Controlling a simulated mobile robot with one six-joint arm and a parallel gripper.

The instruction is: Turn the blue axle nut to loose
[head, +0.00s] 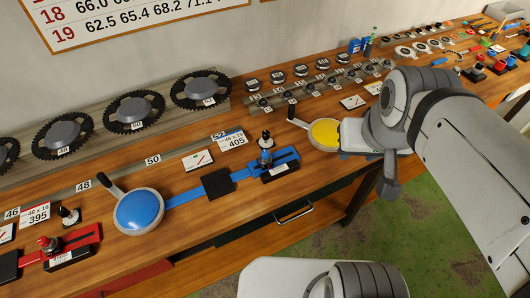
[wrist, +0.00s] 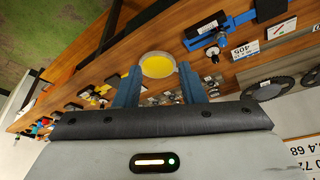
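A round blue disc (head: 138,212) with a dark lever is at the bar's left end. I cannot tell the nut's setting. My gripper (wrist: 160,70) is open, its two bluish fingers apart with nothing held between them. It is well to the right of the nut in the head view, mostly hidden by my arm.
A yellow disc (head: 325,133) with a lever is near my gripper; it shows between the fingers in the wrist view (wrist: 157,65). A red fixture (head: 85,238) is at left. Chainrings (head: 201,90) line the wall. The bench front edge faces green floor (head: 430,230).

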